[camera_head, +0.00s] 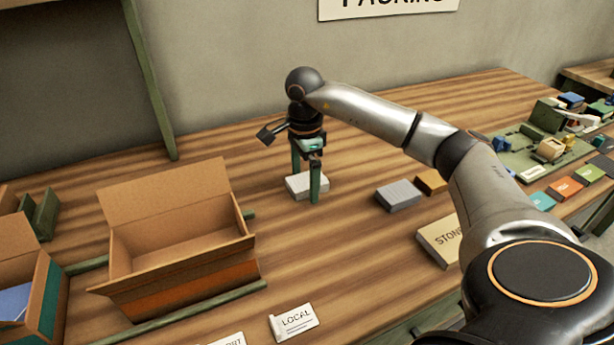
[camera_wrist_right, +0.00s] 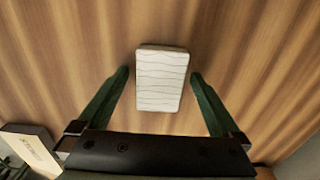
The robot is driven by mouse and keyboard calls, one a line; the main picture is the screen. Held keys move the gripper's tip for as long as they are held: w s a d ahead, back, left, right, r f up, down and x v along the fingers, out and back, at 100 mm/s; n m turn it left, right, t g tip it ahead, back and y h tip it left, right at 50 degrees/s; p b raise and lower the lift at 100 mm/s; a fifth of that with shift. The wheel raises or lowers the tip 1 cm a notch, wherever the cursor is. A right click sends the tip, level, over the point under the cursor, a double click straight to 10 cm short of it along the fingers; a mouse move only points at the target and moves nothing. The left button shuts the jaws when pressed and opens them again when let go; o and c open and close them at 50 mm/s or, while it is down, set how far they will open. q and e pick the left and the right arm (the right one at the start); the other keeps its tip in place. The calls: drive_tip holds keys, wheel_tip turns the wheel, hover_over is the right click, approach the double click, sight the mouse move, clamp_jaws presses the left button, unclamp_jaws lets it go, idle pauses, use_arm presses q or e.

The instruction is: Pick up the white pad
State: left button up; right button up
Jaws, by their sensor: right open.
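The white pad (camera_head: 299,185) lies flat on the wooden table, right of the open cardboard box. In the right wrist view the pad (camera_wrist_right: 162,80) shows thin wavy lines on its top. My right gripper (camera_head: 305,190) points down over the pad, with one green finger on each side of it. In the wrist view the open fingers (camera_wrist_right: 160,76) stand either side of the pad with a gap at each side. I cannot tell how far the fingertips are above the table. My left gripper is not in view.
An open cardboard box (camera_head: 180,285) stands left of the pad. A grey pad (camera_head: 398,196) and a block marked "STON" (camera_head: 438,240) lie to the right. A "LOCAL" sign (camera_head: 294,321) is in front. A green tray (camera_head: 520,160) holds small items at far right.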

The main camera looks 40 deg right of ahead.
drive_tip(key=shift+c, duration=0.2)
drive_tip(key=c, duration=1.3)
drive_tip(key=shift+r, duration=0.1)
